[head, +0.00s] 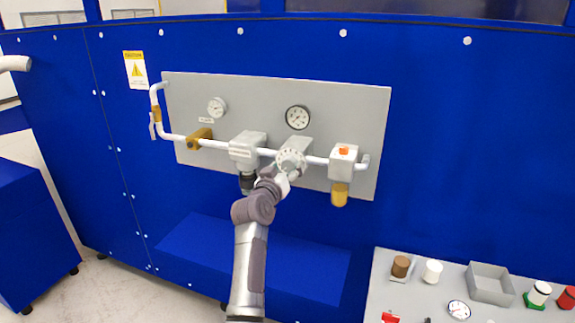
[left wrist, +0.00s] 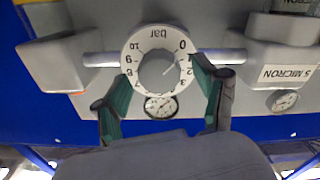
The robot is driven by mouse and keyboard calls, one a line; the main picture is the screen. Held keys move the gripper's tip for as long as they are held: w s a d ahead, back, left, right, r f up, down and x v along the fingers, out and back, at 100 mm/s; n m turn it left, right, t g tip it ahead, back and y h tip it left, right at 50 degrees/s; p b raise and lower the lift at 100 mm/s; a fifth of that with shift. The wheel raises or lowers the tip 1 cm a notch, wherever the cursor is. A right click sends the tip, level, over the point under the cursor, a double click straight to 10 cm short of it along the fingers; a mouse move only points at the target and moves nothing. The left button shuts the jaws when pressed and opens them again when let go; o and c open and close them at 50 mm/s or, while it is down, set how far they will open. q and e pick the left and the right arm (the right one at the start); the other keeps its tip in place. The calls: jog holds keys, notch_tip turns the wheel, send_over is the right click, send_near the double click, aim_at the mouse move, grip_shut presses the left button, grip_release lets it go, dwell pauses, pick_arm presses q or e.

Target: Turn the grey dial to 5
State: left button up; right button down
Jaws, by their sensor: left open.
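The grey dial (left wrist: 157,70) has a round grey knob inside a white ring with printed numbers and the word "bar". It appears upside down in the left wrist view, and a thin light mark on the knob points toward the low numbers near 0 and 2. In the head view the dial (head: 292,160) sits on the pipe of the grey wall panel. My left gripper (left wrist: 165,88) is open, with one green-padded finger on each side of the dial's lower part. In the head view the left gripper (head: 275,178) is just below the dial. Contact cannot be told.
A pressure gauge (head: 298,117) is above the dial. A grey filter block (head: 246,150) is to its left and a block with an orange top (head: 343,162) to its right. A table (head: 390,290) with small objects stands at lower right.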

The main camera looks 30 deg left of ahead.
pick_arm(q)
jog(key=shift+w+a, duration=0.1)
jog(key=shift+w, duration=0.35)
jog(key=c, duration=1.1)
jog(key=shift+c, duration=0.2)
jog(key=shift+m, duration=0.3)
